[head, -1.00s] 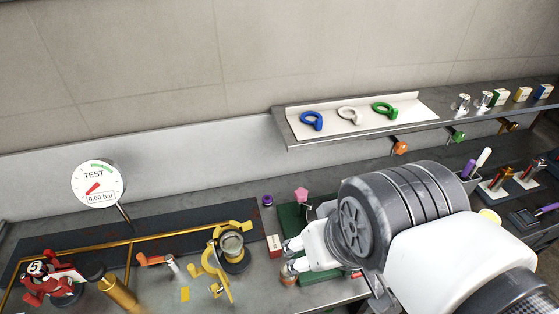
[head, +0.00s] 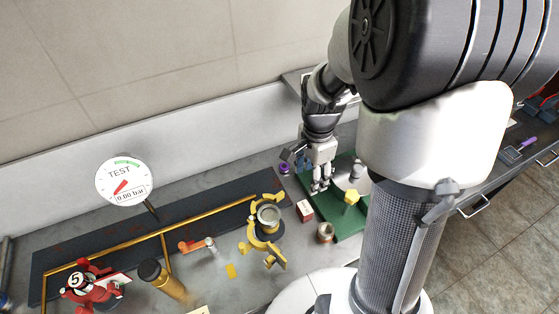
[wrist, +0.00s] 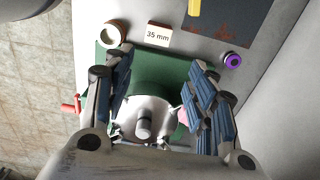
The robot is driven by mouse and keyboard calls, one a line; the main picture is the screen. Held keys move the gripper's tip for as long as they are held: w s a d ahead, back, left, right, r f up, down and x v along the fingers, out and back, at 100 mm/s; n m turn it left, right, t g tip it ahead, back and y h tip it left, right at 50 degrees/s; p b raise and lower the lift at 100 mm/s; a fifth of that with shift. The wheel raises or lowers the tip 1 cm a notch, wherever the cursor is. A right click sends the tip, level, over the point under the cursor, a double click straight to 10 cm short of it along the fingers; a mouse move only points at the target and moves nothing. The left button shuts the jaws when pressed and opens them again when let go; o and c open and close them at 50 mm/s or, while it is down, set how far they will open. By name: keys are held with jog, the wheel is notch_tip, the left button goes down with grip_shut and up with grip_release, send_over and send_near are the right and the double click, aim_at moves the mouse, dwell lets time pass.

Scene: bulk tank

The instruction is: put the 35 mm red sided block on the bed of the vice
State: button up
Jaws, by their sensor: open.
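The 35 mm block (head: 305,210) has a red side and a pale top, and stands on the bench at the left edge of a green plate (head: 346,227). In the wrist view its "35 mm" label (wrist: 157,36) faces up, beyond my fingertips. My gripper (head: 321,186) points down over the green plate, open and empty, behind and right of the block. Its spread fingers also show in the wrist view (wrist: 161,62). A grey round metal body with a short upright post (wrist: 143,125) is between the fingers; I cannot tell whether it is part of the vice. The vice bed is not clearly seen.
A brown cup (head: 325,232) stands near the block, and a purple ring (head: 284,168) lies behind it. A yellow knob (head: 351,197) is over the plate. The yellow clamp fixture (head: 266,225) and gauge (head: 123,180) are to the left. A red handle (wrist: 71,107) projects beside the plate.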

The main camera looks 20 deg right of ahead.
aim_at(305, 207)
notch_tip(305, 207, down, 12)
jog(key=b, duration=0.4)
jog(key=shift+s+f, duration=0.1)
jog(key=f, duration=0.1)
jog(key=f+b, duration=0.1)
jog(key=f, duration=0.1)
jog(key=f+b, duration=0.1)
jog(key=f, duration=0.1)
jog(key=shift+s+a+f, duration=0.15)
jog(key=shift+a, duration=0.15)
jog(key=shift+c, duration=0.6)
jog(key=c, duration=0.8)
jog(key=shift+r, duration=0.2)
